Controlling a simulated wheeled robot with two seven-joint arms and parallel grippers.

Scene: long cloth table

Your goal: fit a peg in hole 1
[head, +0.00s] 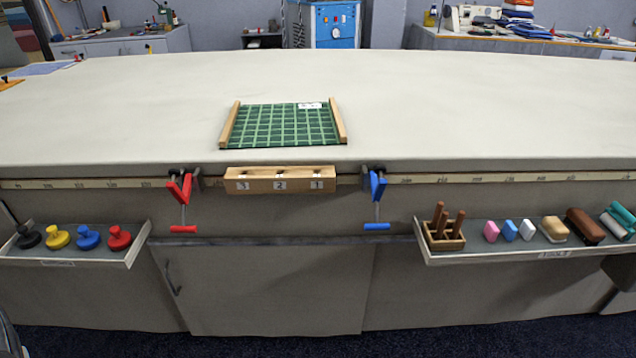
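A wooden block (262,186) with white labels 3, 2 and 1 from left to right is fixed at the table's front edge. The label 1 is at its right end. Brown pegs (459,222) stand, some leaning, in a small wooden holder (445,244) at the left end of the right tray. Neither of my grippers shows in the head view.
The right tray (480,258) also holds chalks, brushes and other tools. The left tray (80,262) holds several coloured knobbed weights. A red clamp (180,190) and a blue clamp (377,187) flank the block. A green gridded mat (283,126) lies behind; the tabletop around it is clear.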

